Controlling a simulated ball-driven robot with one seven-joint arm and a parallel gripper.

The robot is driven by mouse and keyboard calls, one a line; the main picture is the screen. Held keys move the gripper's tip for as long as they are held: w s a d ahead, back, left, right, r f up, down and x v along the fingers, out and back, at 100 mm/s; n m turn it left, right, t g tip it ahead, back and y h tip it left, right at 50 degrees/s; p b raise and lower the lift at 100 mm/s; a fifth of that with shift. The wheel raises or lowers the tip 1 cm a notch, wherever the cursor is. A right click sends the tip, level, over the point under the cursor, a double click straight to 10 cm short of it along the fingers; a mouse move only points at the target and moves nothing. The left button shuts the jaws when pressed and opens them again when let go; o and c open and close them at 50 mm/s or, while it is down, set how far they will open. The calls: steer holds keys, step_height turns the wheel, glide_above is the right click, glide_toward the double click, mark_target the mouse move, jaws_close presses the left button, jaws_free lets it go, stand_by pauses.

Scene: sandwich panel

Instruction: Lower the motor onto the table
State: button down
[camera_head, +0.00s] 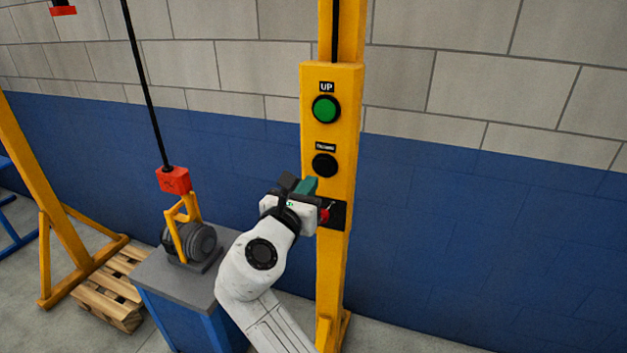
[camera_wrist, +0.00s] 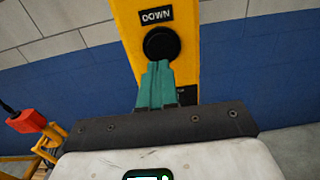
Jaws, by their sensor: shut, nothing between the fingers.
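The motor (camera_head: 203,243) is dark grey and round, and hangs by a yellow frame (camera_head: 183,218) under the red hoist block (camera_head: 173,180). It is at the grey top of the blue table (camera_head: 163,282) and appears to rest on it. The black DOWN button (camera_head: 325,165) is on the yellow post, and shows in the wrist view (camera_wrist: 158,43). My gripper (camera_head: 309,184) is shut and empty, its teal fingertips (camera_wrist: 158,66) at the lower edge of that button in the wrist view. I cannot tell whether they touch it.
The green UP button (camera_head: 325,109) is above the DOWN button on the post (camera_head: 335,270). A red switch (camera_head: 324,215) on a black plate is just below my gripper. A wooden pallet (camera_head: 110,290) and a yellow frame leg (camera_head: 45,255) stand at the left. A blue-and-grey wall is behind.

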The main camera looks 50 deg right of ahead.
steer(key=b+v, duration=0.1)
steer(key=v, duration=0.7)
steer(key=shift+a, duration=0.1)
stand_by(0.7)
steer(key=s+d+f+m+g+y, duration=0.1)
steer(key=s+f+m+y, duration=0.35)
steer(key=f, duration=0.55)
steer(key=s+d+f+m+y, duration=0.1)
steer(key=s+f+m+y, duration=0.3)
steer(key=f, duration=0.6)
steer(key=s+a+f+m+g+y, duration=0.2)
steer(key=s+a+f+m+y, duration=0.2)
steer(key=s+f+m, duration=0.3)
steer(key=s+a+f+m+g+y, duration=0.1)
steer(key=s+a+f+m+y, duration=0.3)
steer(key=s+f+m, duration=0.3)
steer(key=shift+s+a+g, duration=0.4)
steer(key=shift+s+a, duration=0.1)
steer(key=shift+s, duration=0.6)
